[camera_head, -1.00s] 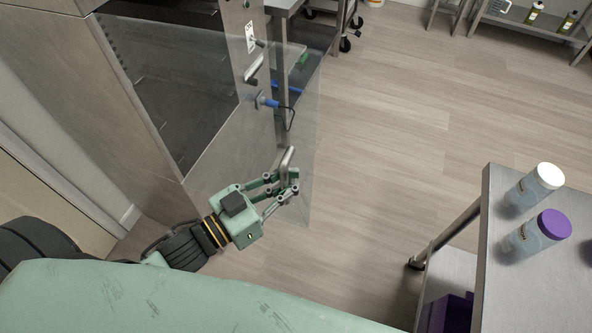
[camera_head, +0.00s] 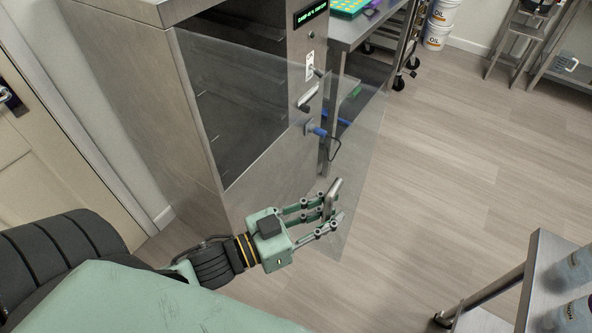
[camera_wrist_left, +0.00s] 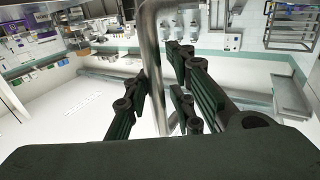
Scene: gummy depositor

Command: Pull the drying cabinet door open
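The drying cabinet (camera_head: 150,110) is a tall steel box at the left in the head view, with its dark interior showing. Its clear door (camera_head: 358,170) stands swung out from the cabinet front, part way open. The metal door handle (camera_head: 331,198) is a bar near the door's outer edge. My left gripper (camera_head: 328,209) has its fingers closed around this bar. In the left wrist view the handle bar (camera_wrist_left: 152,55) runs between the left gripper's fingers (camera_wrist_left: 158,100); the exact contact is partly hidden. My right gripper is not in view.
A steel table (camera_head: 350,30) stands beside the cabinet at the back. A steel cart (camera_head: 540,265) with bottles is at the lower right. White buckets (camera_head: 437,35) stand at the far wall. The wooden floor (camera_head: 445,170) between door and cart is clear.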

